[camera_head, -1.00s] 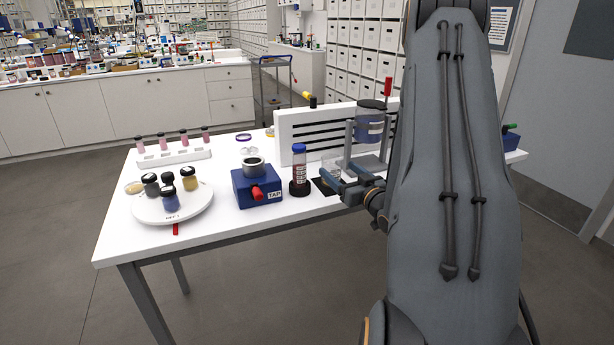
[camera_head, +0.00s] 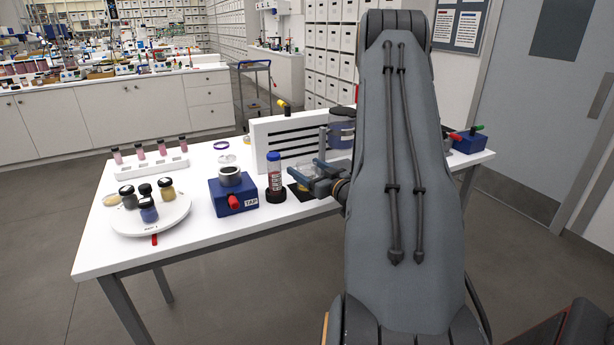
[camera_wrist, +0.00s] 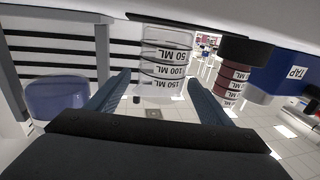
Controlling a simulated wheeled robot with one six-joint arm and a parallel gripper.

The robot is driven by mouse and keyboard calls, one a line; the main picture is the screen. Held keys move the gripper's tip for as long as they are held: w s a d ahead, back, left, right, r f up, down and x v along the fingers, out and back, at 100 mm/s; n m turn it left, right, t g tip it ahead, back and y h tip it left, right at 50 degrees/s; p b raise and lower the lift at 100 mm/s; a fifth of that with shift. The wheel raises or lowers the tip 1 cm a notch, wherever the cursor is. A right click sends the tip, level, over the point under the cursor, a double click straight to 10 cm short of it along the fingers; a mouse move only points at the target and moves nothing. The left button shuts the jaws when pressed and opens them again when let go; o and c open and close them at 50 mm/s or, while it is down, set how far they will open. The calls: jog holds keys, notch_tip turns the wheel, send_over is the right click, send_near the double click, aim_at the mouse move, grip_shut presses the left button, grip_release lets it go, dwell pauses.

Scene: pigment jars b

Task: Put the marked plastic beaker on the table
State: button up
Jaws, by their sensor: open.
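The marked plastic beaker (camera_wrist: 165,58) is clear, with black 50, 100 and 150 ML marks. It appears upside down in the wrist view, and its base meets a dark patch on the white table (camera_head: 190,244). My gripper (camera_wrist: 158,80) is open, with one blue-grey finger on each side of the beaker in that picture. I cannot tell whether either finger touches it. In the head view my gripper (camera_head: 308,172) is low over the table by the black mat (camera_head: 297,193) and largely hides the beaker.
A capped tube in a black base (camera_head: 275,180) stands close left of my gripper. A blue TAP block (camera_head: 233,197) is farther left. A white slotted panel (camera_head: 283,140) and a blue-filled jar on a stand (camera_head: 341,134) are behind. A round white tray (camera_head: 150,217) holds several jars.

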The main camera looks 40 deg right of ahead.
jog(key=shift+w, duration=0.3)
jog(key=c, duration=1.2)
jog(key=shift+r, duration=0.15)
